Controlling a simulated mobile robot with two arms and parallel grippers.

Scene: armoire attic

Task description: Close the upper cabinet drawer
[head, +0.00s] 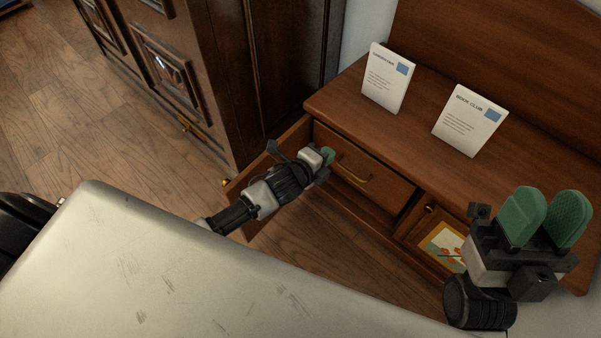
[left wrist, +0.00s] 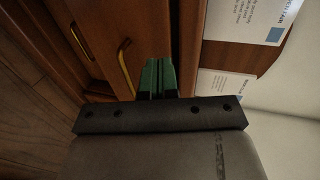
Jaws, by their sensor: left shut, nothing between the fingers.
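The upper cabinet drawer (head: 376,166) has a brown wooden front with a gold bar handle (head: 352,174). It sits under the cabinet top; I cannot tell exactly how far it stands out. Contact is unclear. In the left wrist view the shut green fingers (left wrist: 157,77) point at the wood beside the gold handle (left wrist: 125,68). My right gripper (head: 546,218) is open and empty, raised in front of the cabinet's right side, its green pads apart.
A cabinet door (head: 270,165) stands open left of the drawer, close to my left arm. Two white cards, one left (head: 388,78) and one right (head: 469,121), stand on the cabinet top (head: 425,98). A dark armoire (head: 235,75) stands behind at left. Wooden floor (head: 70,110) is clear.

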